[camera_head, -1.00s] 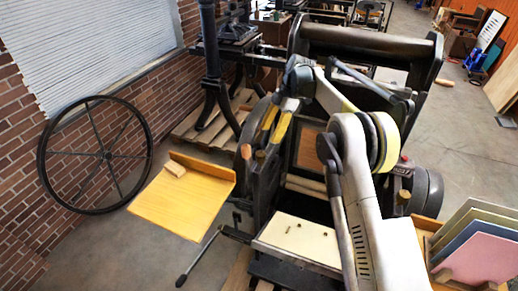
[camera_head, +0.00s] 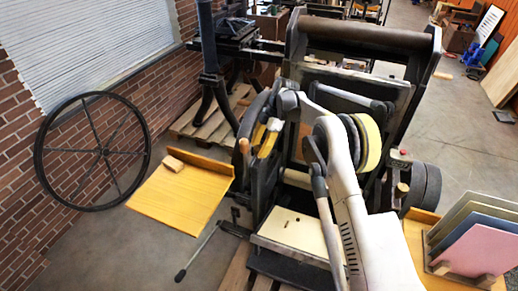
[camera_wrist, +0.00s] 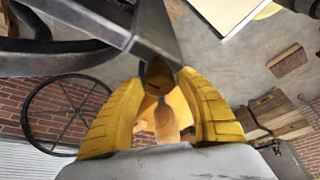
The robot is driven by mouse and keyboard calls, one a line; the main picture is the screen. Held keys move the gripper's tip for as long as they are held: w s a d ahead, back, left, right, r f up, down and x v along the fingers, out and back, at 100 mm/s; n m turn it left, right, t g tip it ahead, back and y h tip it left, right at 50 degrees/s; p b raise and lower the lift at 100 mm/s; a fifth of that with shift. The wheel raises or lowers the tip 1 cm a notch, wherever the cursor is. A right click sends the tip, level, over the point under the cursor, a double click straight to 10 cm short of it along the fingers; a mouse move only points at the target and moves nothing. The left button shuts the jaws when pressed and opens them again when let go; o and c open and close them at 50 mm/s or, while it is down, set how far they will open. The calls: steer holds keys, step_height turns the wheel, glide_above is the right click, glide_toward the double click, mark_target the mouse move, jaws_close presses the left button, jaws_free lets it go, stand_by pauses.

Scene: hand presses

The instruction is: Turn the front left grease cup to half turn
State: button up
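My gripper (camera_wrist: 162,82) has yellow ribbed fingers. In the wrist view they stand apart, one on each side of a small dark brass-coloured knob (camera_wrist: 158,76), which appears to be the front left grease cup. It lies near the fingertips, below a dark metal bar; I cannot tell whether the fingers touch it. In the head view my gripper (camera_head: 266,140) is at the left side of the dark hand press (camera_head: 290,28); the cup there is hidden by the gripper and arm. A brass-coloured cap (camera_head: 402,188) shows on the press's right side.
A wooden handle (camera_head: 243,145) stands close left of my gripper. A large spoked wheel (camera_head: 92,150) leans at the brick wall. Coloured boards (camera_head: 475,240) stand at the right.

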steer(key=c, duration=0.7)
steer(key=shift+f+m+b, duration=0.1)
steer(key=shift+m+b, duration=0.2)
steer(key=shift+m+t+b, duration=0.4)
steer(key=shift+m+b, duration=0.3)
steer(key=shift+m, duration=0.2)
steer(key=m+t+b, duration=0.1)
steer(key=m+b, duration=0.1)
steer(key=m, duration=0.1)
steer(key=shift+m, duration=0.3)
steer(key=m+t+b, duration=0.1)
steer(key=m, duration=0.2)
steer(key=m+t+b, duration=0.1)
steer(key=m, duration=0.2)
steer(key=shift+t, duration=0.3)
steer(key=shift+m, duration=0.3)
